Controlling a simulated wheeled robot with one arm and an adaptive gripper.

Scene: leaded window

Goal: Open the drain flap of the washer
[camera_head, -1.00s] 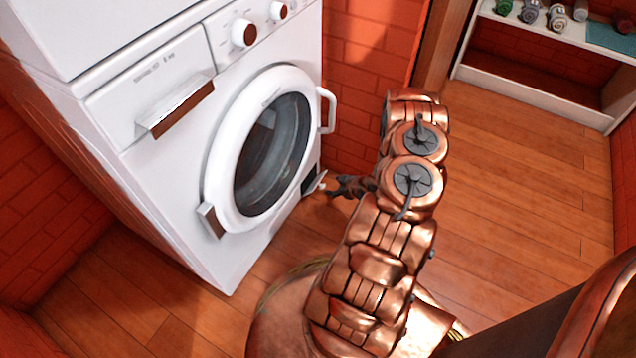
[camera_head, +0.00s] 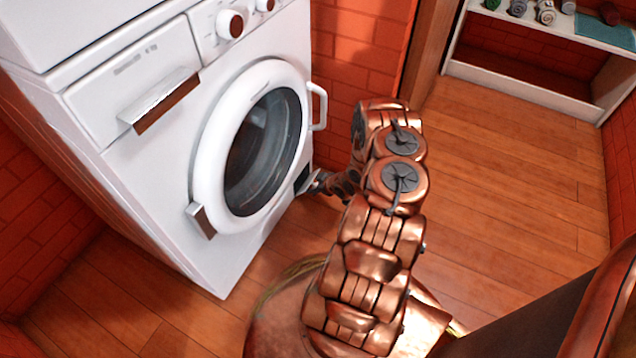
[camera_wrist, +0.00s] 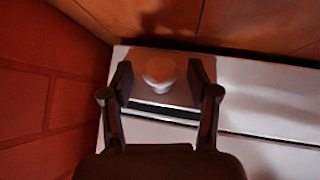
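The white washer (camera_head: 150,170) stands at left in the head view, its round door (camera_head: 205,150) shut. The drain flap area is low at the washer's right front corner, where a dark opening (camera_head: 302,178) shows. My gripper (camera_head: 317,184) is right beside it, and my arm hides part of the view. In the wrist view my gripper (camera_wrist: 160,78) is open, its two fingers apart. A round pale knob-like part (camera_wrist: 160,70) shows between them in a brownish recess, beside a white strip and a dark slit. I cannot tell exactly how far the flap stands open, or whether the fingers touch it.
The door handle (camera_head: 318,106) sticks out above my gripper. A brick wall (camera_head: 350,75) is close behind the washer's right side. A white shelf (camera_head: 520,85) with small items stands at the back right. The wooden floor (camera_head: 500,180) to the right is clear.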

